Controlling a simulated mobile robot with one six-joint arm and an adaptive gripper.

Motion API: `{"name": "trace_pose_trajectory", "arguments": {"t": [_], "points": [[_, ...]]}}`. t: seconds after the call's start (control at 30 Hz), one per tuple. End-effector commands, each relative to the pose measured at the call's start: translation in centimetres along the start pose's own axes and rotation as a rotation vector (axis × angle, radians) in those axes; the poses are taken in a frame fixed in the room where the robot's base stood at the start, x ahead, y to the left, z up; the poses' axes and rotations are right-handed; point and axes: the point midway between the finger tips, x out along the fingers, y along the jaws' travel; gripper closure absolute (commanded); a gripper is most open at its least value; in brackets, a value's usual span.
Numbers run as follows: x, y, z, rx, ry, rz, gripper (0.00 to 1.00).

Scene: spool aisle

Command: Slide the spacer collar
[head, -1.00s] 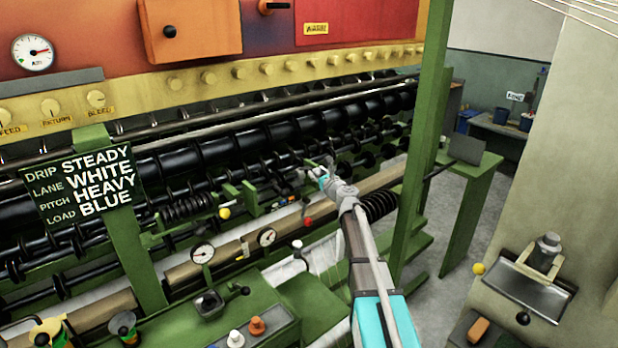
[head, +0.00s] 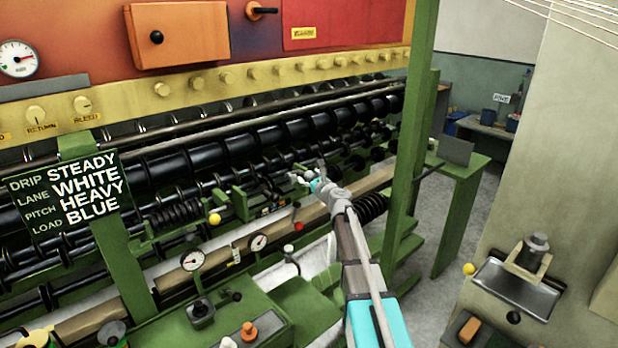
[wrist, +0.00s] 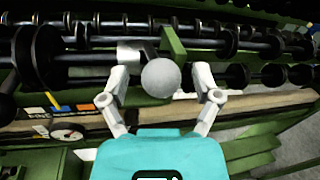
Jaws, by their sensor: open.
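My gripper (head: 308,178) reaches in over the dark rollers of the machine, at the centre of the head view. In the wrist view my gripper (wrist: 161,76) has its two pale fingers spread wide. A grey ball-shaped knob (wrist: 161,78) shows between the fingers; contact cannot be told. Just behind it a light grey cylinder (wrist: 134,52) sits around a dark shaft, beside a green bracket (wrist: 173,45). The cylinder may be the spacer collar; I cannot tell for sure. The collar cannot be made out in the head view, where the gripper is small.
A green post (head: 412,130) stands right of my arm. A sign board (head: 66,193) hangs at the left. Dial gauges (head: 193,260) and a green control console (head: 245,315) lie in front. Dark rollers (head: 230,145) run behind the gripper.

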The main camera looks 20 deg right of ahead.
Motion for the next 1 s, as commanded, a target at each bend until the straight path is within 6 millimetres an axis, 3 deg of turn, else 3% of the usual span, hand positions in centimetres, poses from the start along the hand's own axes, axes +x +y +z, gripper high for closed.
{"name": "trace_pose_trajectory", "arguments": {"t": [0.27, 0.8, 1.0], "points": [[-1.9, 0.1, 0.0, 0.000, 0.000, -0.001, 0.19], [-10.0, 0.1, 0.0, 0.000, 0.001, -0.001, 0.19], [-11.6, 0.1, 0.0, 0.000, 0.000, 0.001, 0.19]]}}
